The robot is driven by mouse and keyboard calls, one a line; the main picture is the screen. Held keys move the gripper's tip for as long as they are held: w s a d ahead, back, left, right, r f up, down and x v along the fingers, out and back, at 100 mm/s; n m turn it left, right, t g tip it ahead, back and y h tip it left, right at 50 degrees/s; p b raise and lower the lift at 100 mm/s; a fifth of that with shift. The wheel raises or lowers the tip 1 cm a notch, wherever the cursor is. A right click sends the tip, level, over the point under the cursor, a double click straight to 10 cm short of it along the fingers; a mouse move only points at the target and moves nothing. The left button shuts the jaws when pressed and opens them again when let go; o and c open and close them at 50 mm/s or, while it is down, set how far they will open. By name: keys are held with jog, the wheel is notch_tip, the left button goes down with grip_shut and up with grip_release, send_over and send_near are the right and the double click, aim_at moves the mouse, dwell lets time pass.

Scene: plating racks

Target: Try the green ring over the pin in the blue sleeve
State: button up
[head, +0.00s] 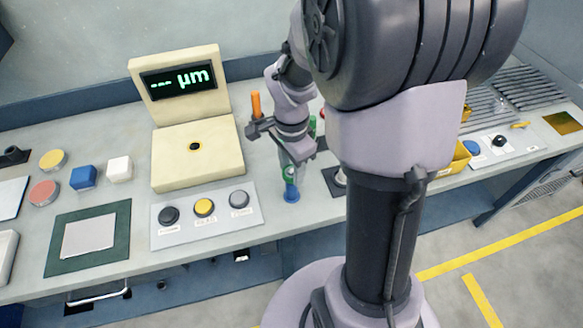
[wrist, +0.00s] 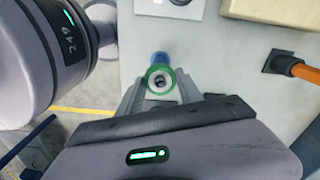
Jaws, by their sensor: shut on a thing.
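The green ring (wrist: 147,76) is between my gripper's fingertips (wrist: 160,88) in the wrist view, and the gripper is shut on it. A grey round pin end (wrist: 161,81) shows through the ring's opening. The blue sleeve (wrist: 160,58) shows just beyond the ring. In the head view my gripper (head: 292,166) points down with the ring (head: 291,170) at its tips, over the blue sleeve (head: 291,193) near the bench's front edge. The ring lines up with the pin; I cannot tell whether it is around the pin or just above it.
An orange pin (wrist: 300,71) stands in a dark square base to the right in the wrist view. A cream gauge (head: 195,155) with a green "--- µm" display and a three-button panel (head: 205,215) stand left of the gripper. Yellow bins (head: 459,158) stand to the right.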

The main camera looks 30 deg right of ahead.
jog(key=shift+r+p, duration=2.55)
jog(key=shift+r, duration=0.7)
